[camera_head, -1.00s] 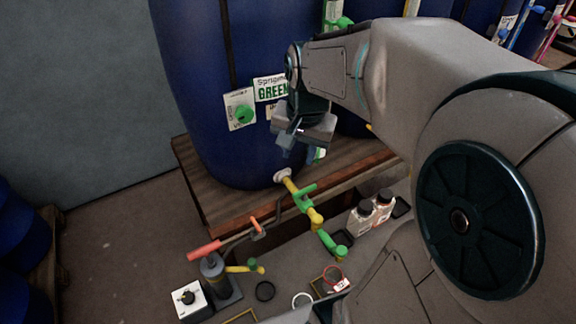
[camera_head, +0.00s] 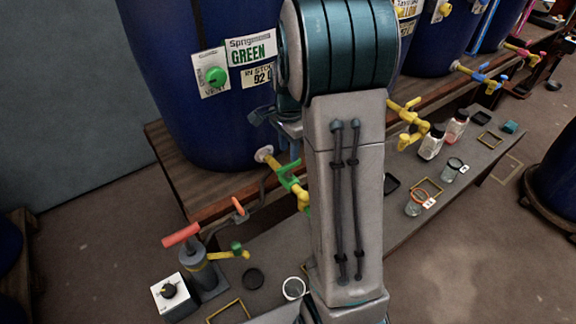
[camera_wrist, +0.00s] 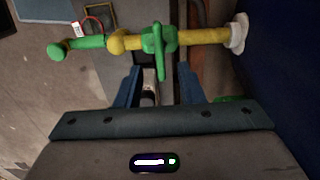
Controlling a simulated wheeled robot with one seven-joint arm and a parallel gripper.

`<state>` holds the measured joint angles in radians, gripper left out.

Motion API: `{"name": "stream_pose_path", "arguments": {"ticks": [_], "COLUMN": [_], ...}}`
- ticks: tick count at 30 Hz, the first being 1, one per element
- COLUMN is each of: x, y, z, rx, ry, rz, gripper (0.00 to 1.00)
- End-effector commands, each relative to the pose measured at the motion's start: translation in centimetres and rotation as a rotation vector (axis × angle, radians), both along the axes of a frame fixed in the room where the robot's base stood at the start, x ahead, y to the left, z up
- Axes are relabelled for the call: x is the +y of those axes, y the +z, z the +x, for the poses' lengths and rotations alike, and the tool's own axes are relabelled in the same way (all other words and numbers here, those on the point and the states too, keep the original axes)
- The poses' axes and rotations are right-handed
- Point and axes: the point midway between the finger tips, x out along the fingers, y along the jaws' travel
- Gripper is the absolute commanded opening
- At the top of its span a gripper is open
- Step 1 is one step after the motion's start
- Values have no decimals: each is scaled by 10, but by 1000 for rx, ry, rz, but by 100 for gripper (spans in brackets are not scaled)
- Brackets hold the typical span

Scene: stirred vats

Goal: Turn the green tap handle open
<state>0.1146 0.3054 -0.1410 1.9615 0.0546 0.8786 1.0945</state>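The green tap handle (camera_head: 289,174) sits on a yellow tap at the foot of the blue vat (camera_head: 195,70) labelled GREEN. In the wrist view the green handle (camera_wrist: 158,48) lies crosswise to the yellow pipe (camera_wrist: 202,36), with a green spout (camera_wrist: 88,42) at the left end. My gripper (camera_wrist: 158,74) is open, its two blue fingers apart. The handle's lower end shows between and just beyond the fingertips, and I see no grip on it. In the head view my arm hides most of the gripper and the tap's spout.
A hand pump (camera_head: 202,272) with a red handle stands left of the tap. A white box (camera_head: 171,297) with a black knob is beside it. Bottles (camera_head: 432,142) stand on the grey bench to the right. Another vat's yellow tap (camera_head: 409,118) is right of my arm.

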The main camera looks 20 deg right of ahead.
Motion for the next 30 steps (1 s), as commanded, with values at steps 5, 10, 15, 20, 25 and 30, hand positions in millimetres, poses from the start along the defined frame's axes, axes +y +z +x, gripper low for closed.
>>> {"name": "stream_pose_path", "arguments": {"ticks": [5,10,15,20,25,30], "x": [0,0,0,0,0,4], "y": [-38,-59,-67,-68,-68,-68], "z": [-1,0,0,0,0,0], "rx": [4,1,0,-1,-1,0], "ry": [0,0,0,0,0,3], "rz": [1,1,0,0,0,0], "gripper": [35,35,35,35,15,0]}}
